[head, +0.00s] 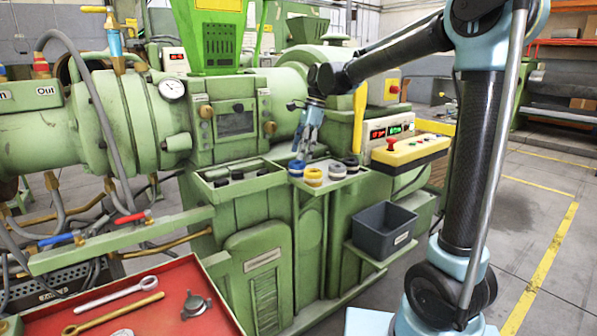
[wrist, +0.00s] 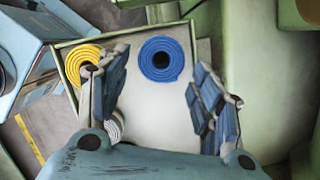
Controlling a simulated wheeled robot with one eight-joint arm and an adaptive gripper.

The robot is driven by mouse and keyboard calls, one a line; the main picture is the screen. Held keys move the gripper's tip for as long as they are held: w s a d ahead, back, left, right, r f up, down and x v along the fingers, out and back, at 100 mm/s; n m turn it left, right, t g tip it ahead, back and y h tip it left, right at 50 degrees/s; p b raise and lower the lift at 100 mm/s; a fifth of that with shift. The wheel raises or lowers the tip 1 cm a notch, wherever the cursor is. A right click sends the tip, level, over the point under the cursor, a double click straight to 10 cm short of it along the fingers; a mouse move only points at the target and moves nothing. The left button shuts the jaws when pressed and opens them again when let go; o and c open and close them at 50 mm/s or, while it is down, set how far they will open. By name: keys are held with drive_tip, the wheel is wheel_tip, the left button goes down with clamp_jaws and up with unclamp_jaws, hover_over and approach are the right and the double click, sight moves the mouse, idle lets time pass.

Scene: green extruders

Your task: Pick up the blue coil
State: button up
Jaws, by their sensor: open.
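The blue coil (wrist: 147,64) lies flat on a green-rimmed tray (wrist: 185,28), with a dark hole in its middle. In the wrist view it sits ahead of my open, empty gripper (wrist: 158,90), in the span between the two fingers and apart from both. In the head view my gripper (head: 303,152) points down just above the tray (head: 322,188), over a small blue coil (head: 297,165) at its left side. A yellow coil (wrist: 80,62) lies left of the blue one in the wrist view, partly behind the left finger. A white coil (wrist: 115,127) is mostly hidden by that finger.
More coils, including a yellow one (head: 313,176), lie on the tray. A second tray (head: 237,187) with black pieces is to its left. A dark grey bin (head: 384,229) stands lower right. A yellow control panel (head: 411,149) and the green machine (head: 235,125) are close by.

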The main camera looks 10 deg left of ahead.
sight(298, 162)
drive_tip(key=shift+x, duration=2.9)
drive_tip(key=shift+a, duration=0.1)
drive_tip(key=shift+r, duration=0.1)
drive_tip(key=c, duration=0.9)
